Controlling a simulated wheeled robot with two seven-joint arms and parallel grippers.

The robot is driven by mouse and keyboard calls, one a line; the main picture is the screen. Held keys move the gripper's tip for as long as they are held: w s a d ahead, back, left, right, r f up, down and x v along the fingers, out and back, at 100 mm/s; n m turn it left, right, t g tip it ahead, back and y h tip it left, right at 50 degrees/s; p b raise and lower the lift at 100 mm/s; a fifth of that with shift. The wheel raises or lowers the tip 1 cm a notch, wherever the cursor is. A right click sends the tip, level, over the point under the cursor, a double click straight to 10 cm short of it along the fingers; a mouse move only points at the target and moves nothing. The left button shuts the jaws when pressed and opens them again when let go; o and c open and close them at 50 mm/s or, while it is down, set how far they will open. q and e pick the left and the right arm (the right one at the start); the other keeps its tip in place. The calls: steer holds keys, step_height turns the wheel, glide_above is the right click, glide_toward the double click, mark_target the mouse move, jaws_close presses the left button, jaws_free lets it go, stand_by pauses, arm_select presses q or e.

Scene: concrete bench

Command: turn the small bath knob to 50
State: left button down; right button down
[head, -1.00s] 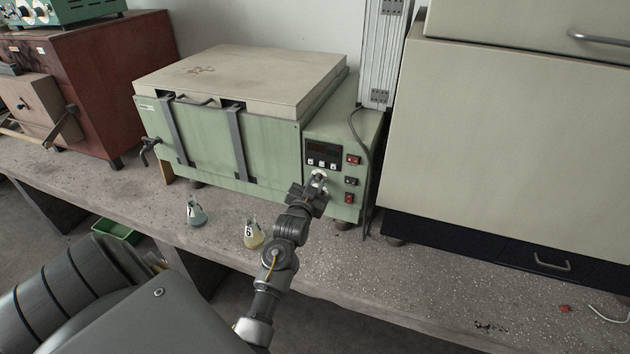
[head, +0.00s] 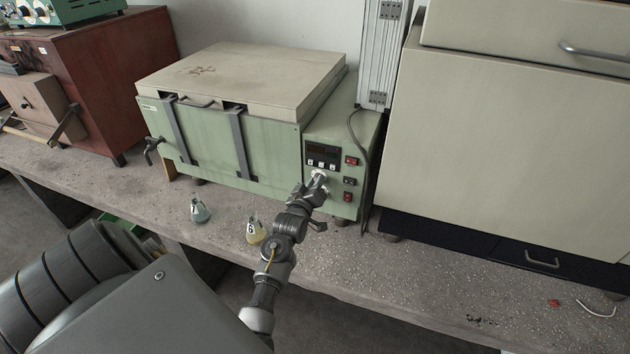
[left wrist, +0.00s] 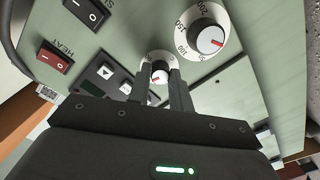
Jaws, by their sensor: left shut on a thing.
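The green bath (head: 220,140) stands on the bench with its control panel at its right end. My right gripper is out of view.
Red and black switches (left wrist: 55,56) and a dark display (head: 321,153) are close by on the panel. Two small labelled flasks, one blue-green (head: 200,212) and one yellow (head: 256,232), stand in front of the bath. A large cream cabinet (head: 510,140) stands right.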

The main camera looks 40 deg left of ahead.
arm_select(q)
steer(key=shift+a+r+n+h+p, duration=0.1)
steer(key=shift+n+h+p, duration=0.2)
steer(key=shift+n+p, duration=2.55)
steer(key=n+b, duration=0.2)
steer(key=n, duration=0.1)
steer(key=shift+b, duration=0.35)
steer(key=c, duration=1.3)
jaws_free()
steer(key=shift+o, duration=0.2)
steer(key=b+v, duration=0.2)
steer(key=v, duration=0.8)
steer(key=shift+s+b, duration=0.35)
steer(key=shift+s, duration=0.05)
